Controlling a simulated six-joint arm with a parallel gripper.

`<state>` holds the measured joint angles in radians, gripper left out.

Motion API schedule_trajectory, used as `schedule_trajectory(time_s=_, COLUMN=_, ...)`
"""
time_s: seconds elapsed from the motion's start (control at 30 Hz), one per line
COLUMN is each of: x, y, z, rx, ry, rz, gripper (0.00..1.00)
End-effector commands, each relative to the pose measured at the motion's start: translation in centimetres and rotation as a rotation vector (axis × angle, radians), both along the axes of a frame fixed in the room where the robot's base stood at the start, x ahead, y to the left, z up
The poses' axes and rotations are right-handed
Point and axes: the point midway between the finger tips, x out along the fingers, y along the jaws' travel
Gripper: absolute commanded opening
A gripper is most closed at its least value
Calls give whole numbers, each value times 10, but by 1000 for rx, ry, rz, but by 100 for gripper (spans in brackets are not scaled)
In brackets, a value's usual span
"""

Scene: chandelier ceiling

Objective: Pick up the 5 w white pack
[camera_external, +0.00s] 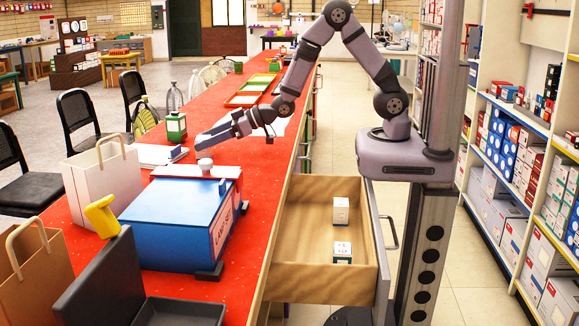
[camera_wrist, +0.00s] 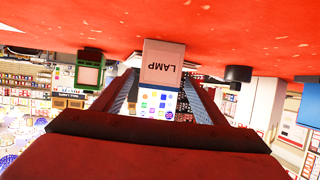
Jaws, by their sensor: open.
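My gripper (camera_external: 208,138) is low over the red table and points left, with its jaws open. In the wrist view, which is upside down, my gripper (camera_wrist: 164,100) has one jaw on each side of a white pack (camera_wrist: 163,65) marked LAMP. How far the pack lies between the jaws is unclear, and no wattage is readable on it. In the external view, a white pack (camera_external: 341,210) and a white pack with a green band (camera_external: 342,252) stand in the open drawer. Their print is too small to read.
A green box (camera_external: 176,126) stands beside my gripper; it also shows in the wrist view (camera_wrist: 90,70). A large blue-topped box (camera_external: 175,222) is nearer the camera. The open wooden drawer (camera_external: 305,275) juts out at right.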

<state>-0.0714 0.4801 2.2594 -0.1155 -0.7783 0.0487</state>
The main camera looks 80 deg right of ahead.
Motion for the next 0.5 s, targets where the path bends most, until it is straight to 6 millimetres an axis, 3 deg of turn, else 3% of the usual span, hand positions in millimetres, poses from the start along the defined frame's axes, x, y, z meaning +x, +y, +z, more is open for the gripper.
schedule_trajectory(time_s=0.17, x=5, y=1, z=-2, rx=0, ry=1, rz=0, gripper=66)
schedule_trajectory(time_s=0.5, x=38, y=5, z=-14, rx=0, ry=1, rz=0, gripper=66)
